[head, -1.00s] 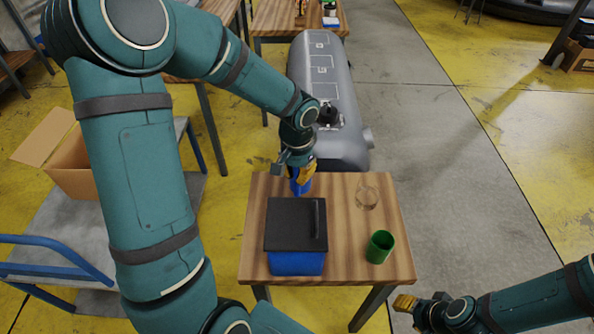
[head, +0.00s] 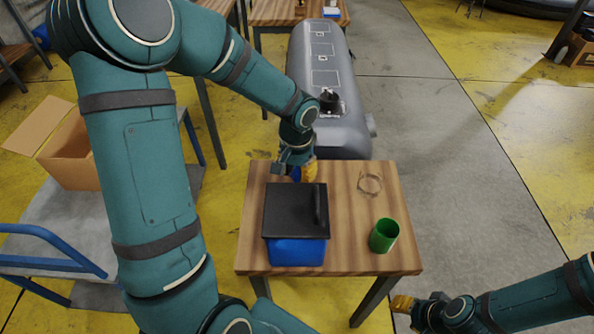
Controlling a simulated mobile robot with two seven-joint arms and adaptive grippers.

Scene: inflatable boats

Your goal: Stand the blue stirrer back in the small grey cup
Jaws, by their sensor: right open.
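My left gripper (head: 296,170) is at the back of the wooden table, just behind the black-lidded blue box. A small patch of blue (head: 297,174) shows between its fingers. The lid hides most of it, so I cannot tell if it is the stirrer or whether the fingers are shut on it. I cannot make out a small grey cup; the area behind the box is hidden. My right gripper (head: 403,304) is open and empty, off the table's front right corner.
The blue box (head: 297,252) with its black lid (head: 290,212) stands on the table's left half. A green cup (head: 385,236) stands at the front right of the table (head: 350,259). A ring outline (head: 370,183) lies at the back right. The table's middle right is clear.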

